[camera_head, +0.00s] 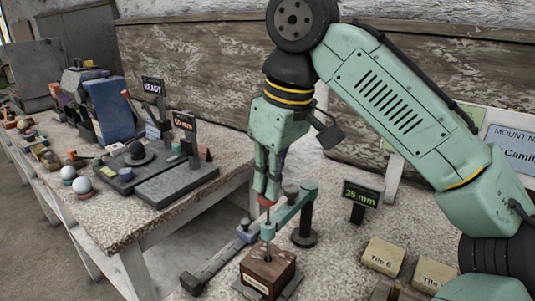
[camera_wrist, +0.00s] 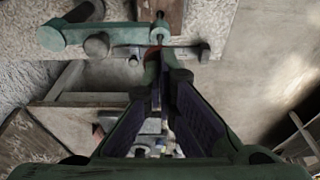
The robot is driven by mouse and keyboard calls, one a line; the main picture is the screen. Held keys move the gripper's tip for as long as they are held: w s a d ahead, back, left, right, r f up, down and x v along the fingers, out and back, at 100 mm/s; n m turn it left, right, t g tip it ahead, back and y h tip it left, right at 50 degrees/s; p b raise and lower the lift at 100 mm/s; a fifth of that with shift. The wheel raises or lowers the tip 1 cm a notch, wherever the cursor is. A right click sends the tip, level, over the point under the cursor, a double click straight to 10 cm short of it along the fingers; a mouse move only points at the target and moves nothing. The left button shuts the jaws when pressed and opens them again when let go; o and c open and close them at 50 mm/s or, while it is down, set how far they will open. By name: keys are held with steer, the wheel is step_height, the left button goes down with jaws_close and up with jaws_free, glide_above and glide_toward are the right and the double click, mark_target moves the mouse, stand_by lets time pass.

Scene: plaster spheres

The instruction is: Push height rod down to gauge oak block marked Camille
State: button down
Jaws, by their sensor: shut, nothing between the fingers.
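The brown oak block (camera_head: 268,270) sits on a dark base plate at the bottom of the head view. A pale label is on its front, too small to read surely. The teal height rod (camera_head: 267,233) stands upright over the block, held by the teal gauge arm (camera_head: 290,206) on its dark post. My gripper (camera_head: 265,201) points down with its fingers together, just above the rod's top, at a small red part. Whether they touch is unclear. In the wrist view my closed fingertips (camera_wrist: 158,52) are beside the rod (camera_wrist: 160,22); the block (camera_wrist: 174,12) is partly cut off.
A display (camera_head: 361,194) right of the gauge reads about 38 mm. Tiles (camera_head: 383,256) lie at the right, and a sign (camera_head: 513,150) reading "Camil" stands behind my arm. Another bench with gauges and spheres (camera_head: 82,185) is at the left, across a gap.

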steer(key=shift+r+p, duration=2.85)
steer(key=shift+r, duration=2.95)
